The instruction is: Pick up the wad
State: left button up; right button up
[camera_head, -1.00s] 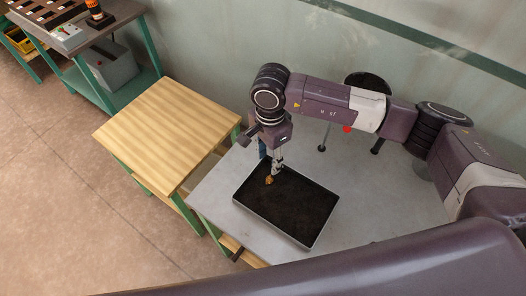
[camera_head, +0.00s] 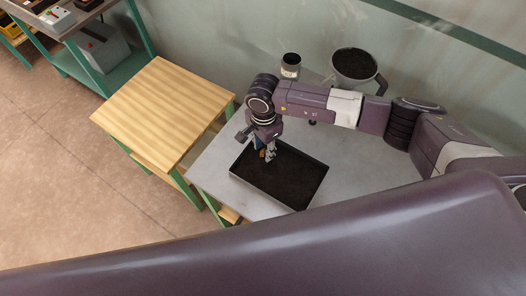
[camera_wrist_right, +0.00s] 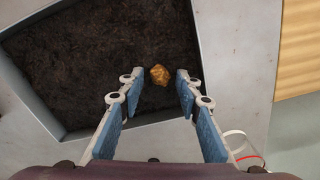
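The wad (camera_wrist_right: 160,74) is a small crumpled golden-brown lump on the dark fill of a shallow grey-rimmed tray (camera_wrist_right: 205,57). In the head view the wad (camera_head: 262,154) shows as a small orange-brown spot beside my fingers. My right gripper (camera_wrist_right: 161,83) is open and points down into the tray, its two blue-padded fingers on either side of the wad, with gaps visible between. Whether the tips are level with the wad is hard to tell. In the head view my right gripper (camera_head: 268,156) is over the tray's far left part. My left gripper is not in view.
A dark-filled pot (camera_head: 356,68) and a small cup (camera_head: 291,66) stand behind my right arm.

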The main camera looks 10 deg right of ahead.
jog(key=c, duration=0.5)
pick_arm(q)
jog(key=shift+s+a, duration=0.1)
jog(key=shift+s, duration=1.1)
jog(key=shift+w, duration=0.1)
